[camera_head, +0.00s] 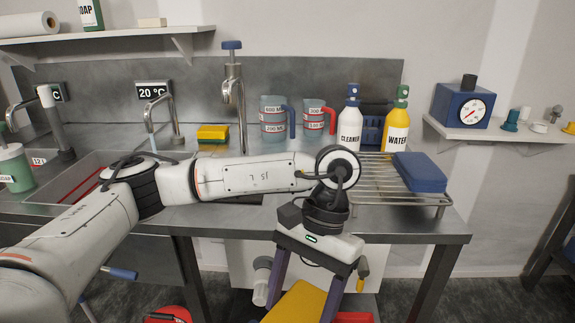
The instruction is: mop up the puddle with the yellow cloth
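My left arm crosses the view from the left. Its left gripper (304,292) points down in front of the bench's front edge, with its two dark fingers spread apart. A flat yellow thing (298,304) shows between and below the fingers, cut off by the bottom edge. It may be the yellow cloth, but I cannot tell whether it touches the fingers or lies lower down behind them. I see no puddle; my arm hides part of the bench top. My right gripper is not in view.
The steel bench (410,226) carries a sink, taps, a yellow sponge (213,132), two measuring jugs, a cleaner bottle (349,128), a water bottle (396,130) and a wire rack (375,180) with a blue block (419,171). Red things lie below the bench.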

